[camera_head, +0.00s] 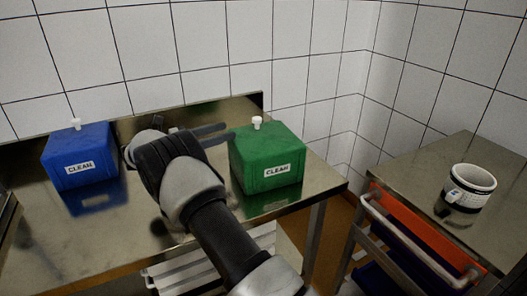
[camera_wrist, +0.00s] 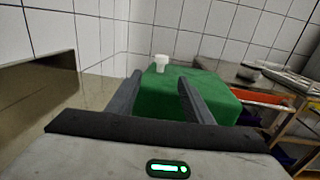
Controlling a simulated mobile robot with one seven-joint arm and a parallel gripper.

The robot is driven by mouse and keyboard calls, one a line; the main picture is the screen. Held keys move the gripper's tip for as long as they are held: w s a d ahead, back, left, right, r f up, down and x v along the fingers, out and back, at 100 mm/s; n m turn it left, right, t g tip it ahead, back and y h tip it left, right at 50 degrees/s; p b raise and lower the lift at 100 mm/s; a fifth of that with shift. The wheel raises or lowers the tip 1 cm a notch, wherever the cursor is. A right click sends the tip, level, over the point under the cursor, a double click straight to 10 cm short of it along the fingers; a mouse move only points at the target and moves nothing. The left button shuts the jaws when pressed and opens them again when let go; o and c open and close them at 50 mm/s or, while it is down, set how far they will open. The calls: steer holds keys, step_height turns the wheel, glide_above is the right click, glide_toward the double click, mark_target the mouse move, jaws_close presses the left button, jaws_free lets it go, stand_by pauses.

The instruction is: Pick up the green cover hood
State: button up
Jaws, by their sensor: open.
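The green cover hood (camera_head: 267,158) is a box with a white knob (camera_head: 257,122) on top and a "CLEAN" label on its front. It stands at the right end of the metal table. My gripper (camera_head: 221,134) is open and empty, just left of the hood at about the height of its top. In the wrist view the hood (camera_wrist: 185,100) lies ahead of my gripper (camera_wrist: 158,84), with its white knob (camera_wrist: 161,63) beyond and between the two fingertips. Whether the fingers touch the hood, I cannot tell.
A blue hood (camera_head: 83,158) with a white knob and "CLEAN" label stands on the left of the metal table (camera_head: 150,250). A tiled wall is behind.

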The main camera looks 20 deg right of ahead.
mark_target(252, 130)
steer(key=d, duration=0.5)
steer(key=shift+w+d+b, duration=0.3)
steer(key=shift+d, duration=0.1)
steer(key=d, duration=0.3)
steer(key=d+b, duration=0.1)
steer(key=d, duration=0.1)
steer(key=shift+w+f, duration=0.15)
steer(key=shift+f, duration=0.15)
jaws_close()
